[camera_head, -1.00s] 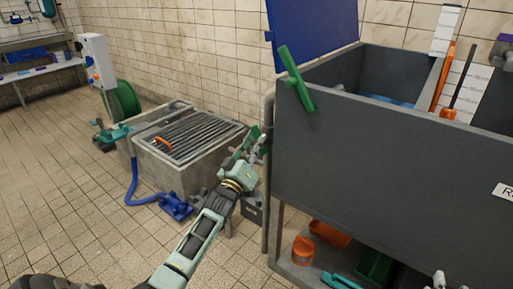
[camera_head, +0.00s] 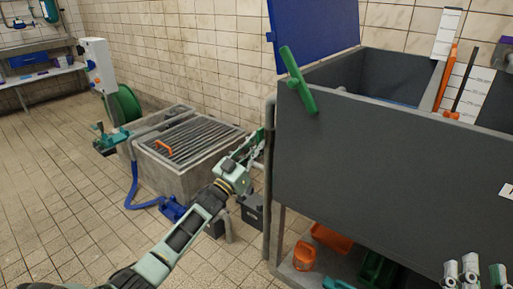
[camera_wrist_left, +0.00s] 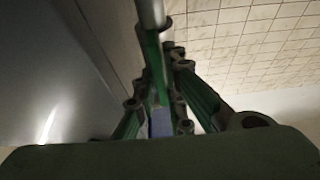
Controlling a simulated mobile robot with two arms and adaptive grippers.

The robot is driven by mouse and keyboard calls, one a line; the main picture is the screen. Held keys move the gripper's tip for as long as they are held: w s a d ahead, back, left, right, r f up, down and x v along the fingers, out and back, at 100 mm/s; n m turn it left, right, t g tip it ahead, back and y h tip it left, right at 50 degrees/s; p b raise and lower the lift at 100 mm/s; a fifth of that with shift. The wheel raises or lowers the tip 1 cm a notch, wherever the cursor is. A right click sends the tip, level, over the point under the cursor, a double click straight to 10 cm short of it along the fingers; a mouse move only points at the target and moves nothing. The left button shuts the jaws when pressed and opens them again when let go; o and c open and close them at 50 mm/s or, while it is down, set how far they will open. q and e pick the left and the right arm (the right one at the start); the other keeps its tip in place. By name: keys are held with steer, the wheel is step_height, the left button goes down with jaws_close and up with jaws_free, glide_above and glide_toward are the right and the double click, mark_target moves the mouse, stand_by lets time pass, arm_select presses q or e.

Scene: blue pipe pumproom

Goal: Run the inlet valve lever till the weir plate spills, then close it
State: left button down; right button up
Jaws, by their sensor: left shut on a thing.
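A slim green lever, which I take as the inlet valve lever (camera_head: 258,138), sits beside the upright grey pipe (camera_head: 269,160) at the tank's left corner. My left gripper (camera_head: 252,150) is shut on it. In the left wrist view, the green lever (camera_wrist_left: 157,68) runs between the fingers, below a grey pipe end (camera_wrist_left: 150,12). The grey tank (camera_head: 390,165) holds bluish water (camera_head: 394,101); I cannot make out the weir plate or any spill. Part of my right gripper (camera_head: 473,272) shows at the bottom right; its jaws are unclear.
A larger green handle (camera_head: 298,80) leans on the tank's front left rim. White scale boards (camera_head: 447,30) stand at the tank's right. A grated concrete pit (camera_head: 190,140), blue hose (camera_head: 134,190) and dark box (camera_head: 251,210) lie left. Orange containers (camera_head: 331,238) sit under the tank.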

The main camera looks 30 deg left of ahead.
arm_select(q)
steer(key=shift+f, duration=0.1)
steer(key=c, duration=1.8)
jaws_free()
steer(key=shift+c, duration=0.2)
steer(key=v, duration=1.2)
